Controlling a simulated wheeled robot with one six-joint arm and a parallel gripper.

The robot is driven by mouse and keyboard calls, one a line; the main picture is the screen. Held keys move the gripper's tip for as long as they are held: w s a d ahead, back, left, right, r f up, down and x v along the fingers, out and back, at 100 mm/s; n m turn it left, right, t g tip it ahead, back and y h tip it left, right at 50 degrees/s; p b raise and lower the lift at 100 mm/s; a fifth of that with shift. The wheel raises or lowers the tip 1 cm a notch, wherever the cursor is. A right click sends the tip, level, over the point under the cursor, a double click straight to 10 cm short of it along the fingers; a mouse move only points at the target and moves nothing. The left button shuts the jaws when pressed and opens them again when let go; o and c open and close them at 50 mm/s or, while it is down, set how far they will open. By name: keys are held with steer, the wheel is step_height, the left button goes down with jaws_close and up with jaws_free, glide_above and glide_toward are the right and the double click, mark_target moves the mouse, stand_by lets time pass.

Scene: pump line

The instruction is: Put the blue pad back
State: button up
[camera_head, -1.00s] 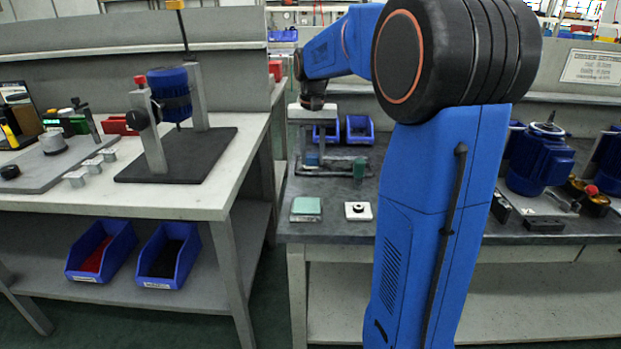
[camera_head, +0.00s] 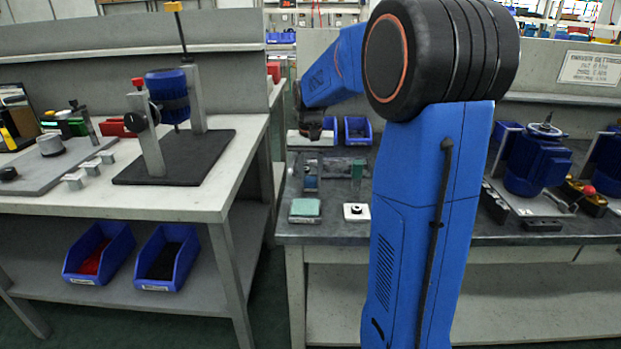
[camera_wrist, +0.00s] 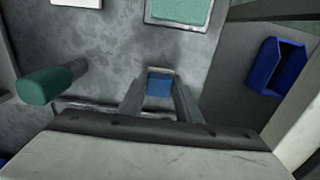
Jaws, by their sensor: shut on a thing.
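My gripper (camera_wrist: 160,97) points down in the wrist view, its two grey fingers closed on the sides of a small blue pad (camera_wrist: 159,87). A pale grey strip shows at the pad's far edge. In the head view my gripper (camera_head: 311,169) is over the left part of the dark bench, with the blue pad (camera_head: 311,183) at its tips. The green-topped square block (camera_head: 305,207) lies just nearer than the pad; it also shows at the top of the wrist view (camera_wrist: 181,10). I cannot tell whether the pad touches anything below.
A green cylinder (camera_wrist: 50,83) stands beside my gripper. A white box with a black button (camera_head: 356,212) is right of the green-topped block. Blue bins (camera_head: 357,130) stand behind. The left table (camera_head: 190,203) is across a gap. Blue motors (camera_head: 537,163) stand at right.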

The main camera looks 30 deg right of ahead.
mark_target(310, 180)
steer(key=o, duration=1)
steer(key=shift+f, duration=0.1)
step_height(310, 180, up, 12)
steer(key=shift+r, duration=0.2)
steer(key=s+a+f+n+t, duration=0.1)
steer(key=s+a+f, duration=0.3)
steer(key=s, duration=0.6)
steer(key=s+a+f+n+t, duration=0.2)
steer(key=s+a, duration=0.4)
steer(key=s, duration=0.4)
steer(key=s+a+f+n+t, duration=0.1)
steer(key=s+a+f+n, duration=0.2)
steer(key=s, duration=0.7)
step_height(310, 180, down, 4)
steer(key=a, duration=0.2)
steer(key=shift+a+r+n+t, duration=0.2)
steer(key=shift+a+n+t, duration=0.1)
steer(key=shift+n+t, duration=0.1)
